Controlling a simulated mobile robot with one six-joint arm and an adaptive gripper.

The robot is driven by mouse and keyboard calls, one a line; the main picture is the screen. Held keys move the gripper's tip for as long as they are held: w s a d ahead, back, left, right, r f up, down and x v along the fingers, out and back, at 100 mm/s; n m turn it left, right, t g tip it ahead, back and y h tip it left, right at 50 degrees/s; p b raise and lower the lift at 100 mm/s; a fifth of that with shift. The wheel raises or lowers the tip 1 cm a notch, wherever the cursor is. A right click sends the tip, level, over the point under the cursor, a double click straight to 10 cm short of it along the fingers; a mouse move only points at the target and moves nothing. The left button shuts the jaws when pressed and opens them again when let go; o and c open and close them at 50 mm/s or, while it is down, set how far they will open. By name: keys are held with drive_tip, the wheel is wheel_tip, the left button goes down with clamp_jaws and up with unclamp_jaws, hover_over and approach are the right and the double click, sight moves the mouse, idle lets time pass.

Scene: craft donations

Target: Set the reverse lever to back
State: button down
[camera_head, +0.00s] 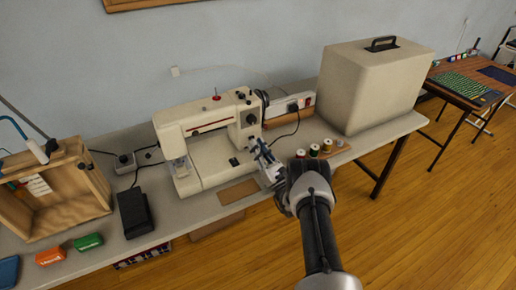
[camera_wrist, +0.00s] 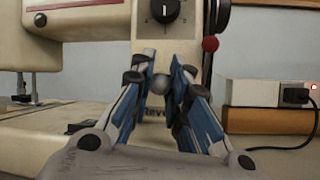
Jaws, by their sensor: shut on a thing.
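The cream sewing machine (camera_head: 212,140) stands on the table. Its pillar fills the upper middle of the wrist view (camera_wrist: 75,22). My gripper (camera_head: 258,150) is at the machine's right end, in front of the pillar. In the wrist view its blue-padded fingers (camera_wrist: 160,78) are shut on the small grey ball knob of the reverse lever (camera_wrist: 158,85). A partly hidden label starting "Reve" shows just below the knob. The lever's stem is hidden, and I cannot tell which way it is set.
A black dial (camera_wrist: 165,10) sits above the knob, and a red knob (camera_wrist: 210,44) to its right. Thread spools (camera_head: 314,150) and a large cream case (camera_head: 372,85) stand to the right. A black pedal (camera_head: 135,213) lies left.

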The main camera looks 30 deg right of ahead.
drive_tip(key=c, duration=1.5)
unclamp_jaws()
drive_tip(key=shift+r, duration=0.1)
